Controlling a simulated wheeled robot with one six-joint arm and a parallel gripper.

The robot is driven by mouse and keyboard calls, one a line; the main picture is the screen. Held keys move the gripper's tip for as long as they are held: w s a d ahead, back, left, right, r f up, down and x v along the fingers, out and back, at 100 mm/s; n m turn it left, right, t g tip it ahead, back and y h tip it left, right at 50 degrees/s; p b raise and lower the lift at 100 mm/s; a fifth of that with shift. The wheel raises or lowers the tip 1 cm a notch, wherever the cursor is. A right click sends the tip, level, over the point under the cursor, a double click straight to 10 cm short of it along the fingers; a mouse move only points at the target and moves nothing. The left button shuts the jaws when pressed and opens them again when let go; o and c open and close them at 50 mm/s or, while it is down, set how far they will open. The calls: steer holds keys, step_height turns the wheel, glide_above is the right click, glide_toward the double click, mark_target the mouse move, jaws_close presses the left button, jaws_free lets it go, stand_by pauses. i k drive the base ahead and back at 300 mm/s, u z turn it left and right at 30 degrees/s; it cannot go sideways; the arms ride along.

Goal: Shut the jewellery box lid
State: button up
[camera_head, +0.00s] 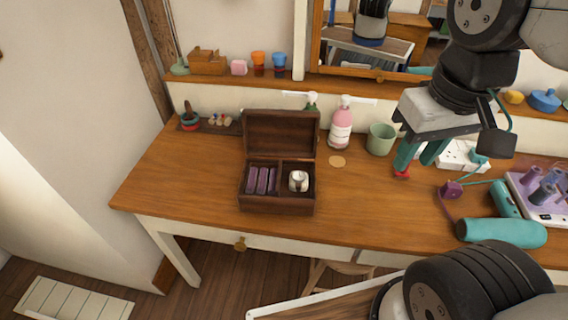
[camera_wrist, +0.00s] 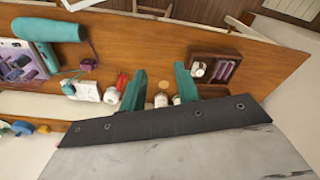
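The jewellery box (camera_head: 277,199) is dark brown wood and stands on the wooden dressing table. Its lid (camera_head: 280,134) is raised, standing roughly upright at the back. Inside are purple items in the left compartment and a white round item (camera_head: 298,181) in the right one. My gripper (camera_head: 418,162) is to the right of the box, above the table, with teal fingers apart and nothing visible between them. In the wrist view the fingers (camera_wrist: 160,88) are also spread, and the open box (camera_wrist: 222,58) shows beyond the right finger; its lid is partly hidden there.
A pink pump bottle (camera_head: 341,125) and a green cup (camera_head: 381,139) stand behind, between box and gripper. A teal hair dryer (camera_head: 500,232) and a tray of purple rollers (camera_head: 545,190) lie at the right. The table (camera_head: 180,170) left of the box is clear.

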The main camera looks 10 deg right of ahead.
mark_target(282, 133)
steer(key=k, duration=1.25)
steer(key=u, duration=0.55)
steer(key=i, duration=1.6)
steer(key=z, duration=0.7)
